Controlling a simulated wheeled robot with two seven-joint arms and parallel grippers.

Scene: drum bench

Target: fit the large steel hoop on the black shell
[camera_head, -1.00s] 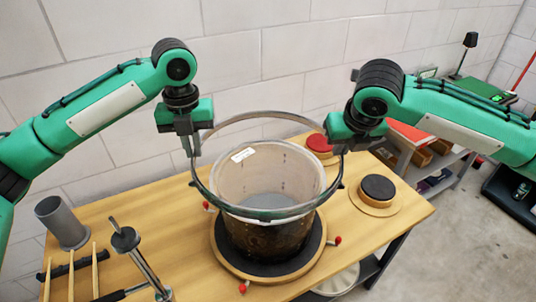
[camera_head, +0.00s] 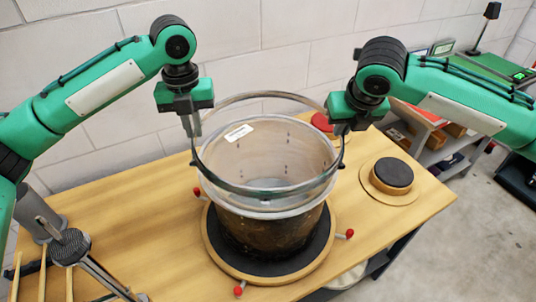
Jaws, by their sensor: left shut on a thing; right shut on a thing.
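The large steel hoop (camera_head: 268,193) is a thin grey ring held level by both grippers. It is around or just above the upper rim of the shell (camera_head: 265,232), which is dark outside and pale inside with a white label. A clear or whitish band shows at the shell's rim just below the hoop; I cannot tell whether the hoop touches it. My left gripper (camera_head: 195,133) is shut on the hoop's left side. My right gripper (camera_head: 341,135) is shut on the hoop's right side and partly hides it. The shell stands upright on a round black-topped turntable (camera_head: 275,268).
Red-knobbed pegs (camera_head: 239,291) stick out around the turntable. A black disc (camera_head: 393,173) on a wooden round lies at right, and a red disc (camera_head: 322,121) sits behind. A grey cylinder (camera_head: 38,213), a metal stand (camera_head: 70,246) and sticks are at left. A shelf (camera_head: 445,150) stands beyond the table.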

